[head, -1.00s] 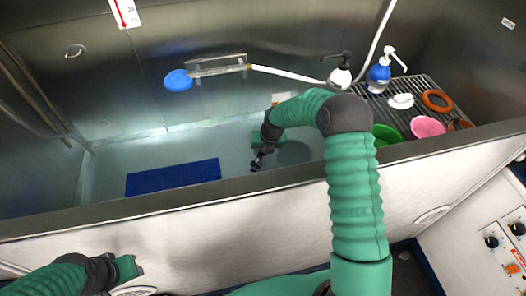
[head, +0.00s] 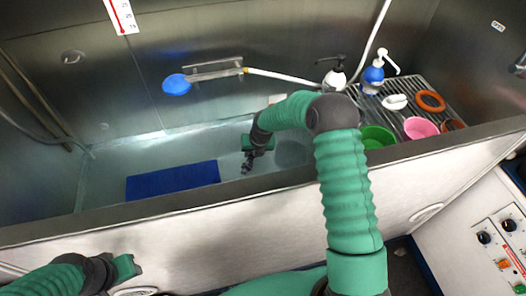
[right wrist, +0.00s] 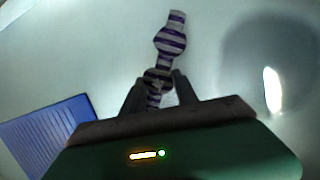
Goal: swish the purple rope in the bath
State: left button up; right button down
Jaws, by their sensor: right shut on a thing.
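The purple rope, striped purple and white with knots, shows in the right wrist view (right wrist: 170,38), running out from between the fingertips. In the head view it is a small dark piece (head: 246,167) below my right gripper. My right gripper (head: 250,155) is inside the bath (head: 120,165), shut on the rope; it also shows in the right wrist view (right wrist: 158,92). My left gripper (head: 128,268) is outside the bath at the lower left, empty; its fingers are too small to judge.
A blue mat (head: 172,181) lies in the bath, left of my right gripper. The bath's front rim (head: 170,203) runs under my right arm. A rack (head: 400,108) on the right holds bottles, bowls and rings. A blue shower head (head: 176,85) hangs on the back wall.

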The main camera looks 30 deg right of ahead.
jog(key=shift+w+a, duration=0.1)
jog(key=shift+a, duration=0.4)
jog(key=shift+d+r+p, duration=0.1)
jog(key=shift+d+p, duration=0.2)
jog(key=shift+d, duration=0.05)
jog(key=d+p, duration=0.1)
jog(key=d, duration=0.1)
jog(key=s+d, duration=0.1)
jog(key=d+p, duration=0.1)
jog(key=d, duration=0.1)
jog(key=shift+s+d+p, duration=0.3)
jog(key=shift+d, duration=0.3)
jog(key=a, duration=0.2)
jog(key=w+a, duration=0.1)
jog(key=a, duration=0.3)
jog(key=shift+w+a, duration=0.3)
jog(key=shift+a, duration=0.1)
jog(key=d+p, duration=0.1)
jog(key=d, duration=0.1)
jog(key=s+d+p, duration=0.1)
jog(key=d, duration=0.3)
jog(key=shift+s+p, duration=0.25)
jog(key=shift+p, duration=0.15)
jog(key=shift+s+d, duration=0.1)
jog(key=shift+d, duration=0.35)
